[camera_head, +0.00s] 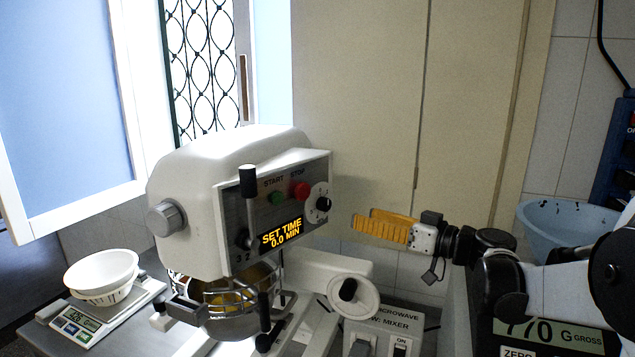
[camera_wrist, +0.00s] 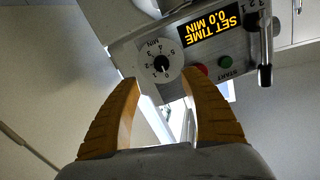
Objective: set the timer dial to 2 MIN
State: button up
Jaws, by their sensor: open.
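The timer dial (camera_head: 323,204) is a black knob on a round white scale plate, on the right of the white mixer's (camera_head: 228,170) front panel. In the wrist view the dial (camera_wrist: 161,64) shows upside down, with numbers and MIN around it. The display (camera_head: 281,233) reads SET TIME 0.0 MIN, also in the wrist view (camera_wrist: 211,25). My gripper (camera_head: 358,225), with yellow ribbed fingers, is open and empty, to the right of the dial and apart from it. In the wrist view its fingertips (camera_wrist: 160,82) show just below the dial.
A green START button (camera_head: 278,198) and a red STOP button (camera_head: 300,190) sit left of the dial. A black lever (camera_head: 248,195) stands at the panel's left. A metal bowl (camera_head: 228,308) is under the mixer head. A scale with a white bowl (camera_head: 101,272) is at left.

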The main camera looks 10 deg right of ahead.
aim_at(328, 205)
jog(key=x, duration=0.3)
jog(key=b+x, duration=0.1)
jog(key=x, duration=0.6)
jog(key=shift+w+a+r+b, duration=0.25)
jog(key=shift+a+r+b, duration=0.05)
grip_shut()
